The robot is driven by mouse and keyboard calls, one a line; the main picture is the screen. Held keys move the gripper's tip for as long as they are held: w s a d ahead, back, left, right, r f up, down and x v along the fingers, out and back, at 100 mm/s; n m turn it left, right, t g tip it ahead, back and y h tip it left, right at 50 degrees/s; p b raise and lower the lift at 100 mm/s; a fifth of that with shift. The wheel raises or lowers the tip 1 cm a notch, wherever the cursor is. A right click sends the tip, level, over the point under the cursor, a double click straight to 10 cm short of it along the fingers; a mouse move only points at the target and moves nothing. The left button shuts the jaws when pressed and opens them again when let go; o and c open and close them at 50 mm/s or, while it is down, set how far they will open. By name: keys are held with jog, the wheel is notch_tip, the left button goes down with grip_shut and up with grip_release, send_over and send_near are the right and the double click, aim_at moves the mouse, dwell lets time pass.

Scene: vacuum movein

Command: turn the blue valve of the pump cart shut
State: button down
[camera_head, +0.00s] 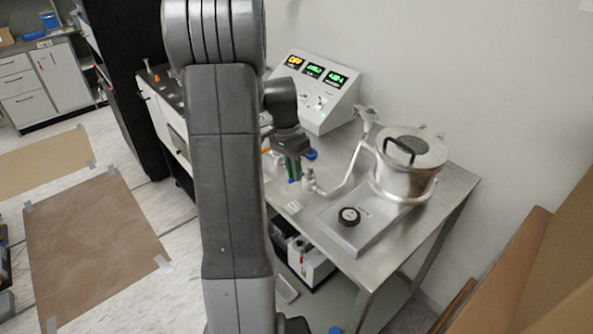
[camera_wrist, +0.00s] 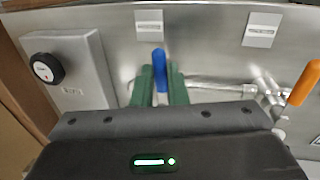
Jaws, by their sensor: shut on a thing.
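The blue valve handle (camera_wrist: 159,60) stands between the green fingers of my gripper (camera_wrist: 160,82) in the wrist view. The fingers are shut on it, one on each side, and its rounded end sticks out past them. The valve body is hidden behind the fingers and my gripper's palm. In the head view my gripper (camera_head: 293,168) points down over the pump cart (camera_head: 375,262), left of the metal pipe. Part of my arm covers the cart's left side there.
An orange handle (camera_wrist: 303,83) stands to the right on the pipework. A steel chamber (camera_head: 409,165) and a box with a black knob (camera_head: 349,215) stand right of my gripper. The display console (camera_head: 318,92) is behind it. Cardboard (camera_head: 520,270) leans at the right.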

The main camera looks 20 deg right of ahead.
jog(key=shift+w+m, duration=0.25)
jog(key=shift+m, duration=0.15)
jog(key=c, duration=1.4)
grip_release()
jog(key=shift+c, duration=0.2)
notch_tip(320, 180, up, 14)
jog(key=w+a, duration=0.1)
jog(key=w, duration=0.1)
jog(key=shift+w+f+b, duration=0.2)
jog(key=shift+b, duration=0.1)
jog(key=shift+f, duration=0.15)
jog(key=f, duration=0.4)
jog(key=s+f, duration=0.1)
jog(key=f, duration=0.4)
jog(key=s+d+f, duration=0.1)
jog(key=f, duration=0.3)
jog(key=shift+s+f+p, duration=0.2)
jog(key=shift+s+p, duration=0.05)
jog(key=shift+p, duration=0.05)
